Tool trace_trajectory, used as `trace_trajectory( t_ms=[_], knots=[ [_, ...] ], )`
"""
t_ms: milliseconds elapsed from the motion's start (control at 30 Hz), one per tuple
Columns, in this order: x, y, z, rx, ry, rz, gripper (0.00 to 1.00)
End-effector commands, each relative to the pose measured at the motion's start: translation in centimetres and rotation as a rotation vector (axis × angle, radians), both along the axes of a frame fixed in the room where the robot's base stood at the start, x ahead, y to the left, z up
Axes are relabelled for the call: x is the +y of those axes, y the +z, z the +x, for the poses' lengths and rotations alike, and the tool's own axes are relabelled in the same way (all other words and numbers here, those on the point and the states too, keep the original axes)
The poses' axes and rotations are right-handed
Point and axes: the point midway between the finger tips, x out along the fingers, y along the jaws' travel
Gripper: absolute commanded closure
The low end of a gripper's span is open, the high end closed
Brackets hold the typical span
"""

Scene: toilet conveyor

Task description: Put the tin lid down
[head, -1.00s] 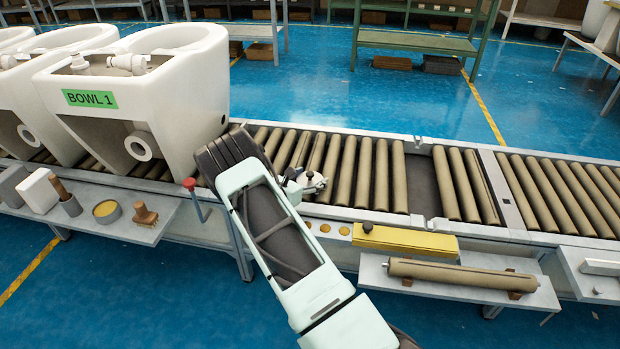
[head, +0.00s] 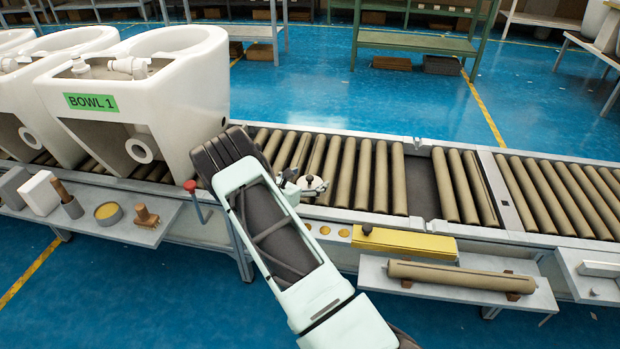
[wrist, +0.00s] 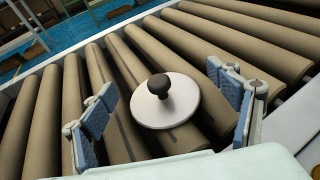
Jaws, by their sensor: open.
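The tin lid is a pale round disc with a dark knob, seen in the wrist view (wrist: 182,108). It lies on the brown conveyor rollers, or just above them; I cannot tell which. My gripper (wrist: 160,82) is open, with one blue-padded finger on each side of the lid. Gaps show between both fingers and the lid and knob. In the head view the lid (head: 317,185) is small and partly hidden by my gripper. An open round tin (head: 108,213) with yellowish contents stands on the left side shelf.
A white toilet bowl marked BOWL 1 (head: 190,95) stands on the conveyor close left of my arm. A red-topped lever (head: 191,187) and a yellow box (head: 405,241) are at the front edge. Bare rollers (head: 382,175) extend to the right.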

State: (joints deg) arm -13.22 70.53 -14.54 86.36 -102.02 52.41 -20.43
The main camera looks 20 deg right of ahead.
Motion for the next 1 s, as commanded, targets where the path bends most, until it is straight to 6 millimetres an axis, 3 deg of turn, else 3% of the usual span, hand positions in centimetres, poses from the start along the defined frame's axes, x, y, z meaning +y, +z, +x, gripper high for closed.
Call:
trace_trajectory(
  t_ms=[33, 200, 433, 633, 1000],
  knots=[
    [1.5, 0.6, -0.6, 0.004, 0.008, 0.001, 0.18],
    [4.7, 1.8, -2.7, 0.003, 0.008, 0.001, 0.18],
    [7.8, 2.8, -4.8, 0.001, 0.006, 0.002, 0.18],
    [8.8, 3.1, -5.5, 0.000, 0.004, 0.001, 0.18],
    [8.8, 3.1, -5.5, 0.001, 0.003, 0.001, 0.18]
  ],
)
